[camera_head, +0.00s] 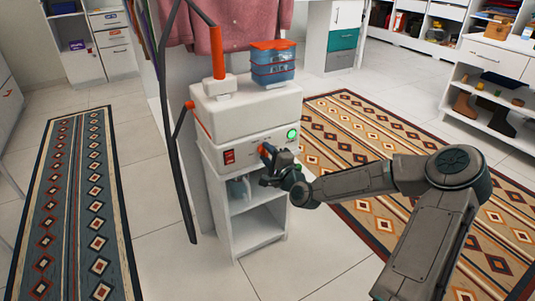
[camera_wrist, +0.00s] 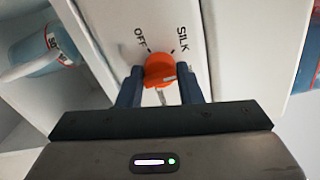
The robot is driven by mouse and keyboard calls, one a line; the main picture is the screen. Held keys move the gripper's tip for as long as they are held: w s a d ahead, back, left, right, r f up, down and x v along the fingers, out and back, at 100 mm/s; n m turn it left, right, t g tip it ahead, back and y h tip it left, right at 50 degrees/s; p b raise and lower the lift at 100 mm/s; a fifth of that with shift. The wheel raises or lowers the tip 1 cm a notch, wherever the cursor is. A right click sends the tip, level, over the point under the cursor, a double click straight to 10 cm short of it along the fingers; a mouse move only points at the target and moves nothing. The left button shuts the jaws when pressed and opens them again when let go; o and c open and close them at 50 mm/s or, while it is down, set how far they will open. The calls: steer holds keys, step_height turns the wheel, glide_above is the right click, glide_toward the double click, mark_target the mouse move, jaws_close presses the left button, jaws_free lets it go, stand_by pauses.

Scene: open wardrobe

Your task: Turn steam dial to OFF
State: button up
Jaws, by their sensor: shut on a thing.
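The orange steam dial (camera_wrist: 160,69) sits on the white front panel of the steamer (camera_head: 240,106). In the wrist view the words OFF and SILK are printed above it, OFF to the left and SILK to the right. I cannot tell for sure which mark the dial points to. My gripper (camera_wrist: 160,86) has one finger on each side of the dial and is shut on it. In the head view my gripper (camera_head: 270,163) is at the panel and partly covers the dial (camera_head: 265,149).
A red switch (camera_head: 229,157) and a lit green light (camera_head: 292,135) are on the same panel. A dark hose (camera_head: 174,140) hangs at the left. A bottle (camera_wrist: 38,52) stands on the shelf below. Rugs lie on both sides.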

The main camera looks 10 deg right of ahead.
steer(key=n, duration=0.5)
steer(key=shift+n, duration=0.3)
steer(key=n+b, duration=0.2)
steer(key=n, duration=0.2)
steer(key=shift+f+n, duration=0.1)
steer(key=shift+n, duration=0.2)
steer(key=n+b, duration=0.3)
steer(key=n, duration=0.2)
steer(key=n+b, duration=0.3)
steer(key=n, duration=0.2)
steer(key=shift+b, duration=0.4)
steer(key=o, duration=0.9)
steer(key=shift+o, duration=0.2)
steer(key=shift+s+d, duration=0.1)
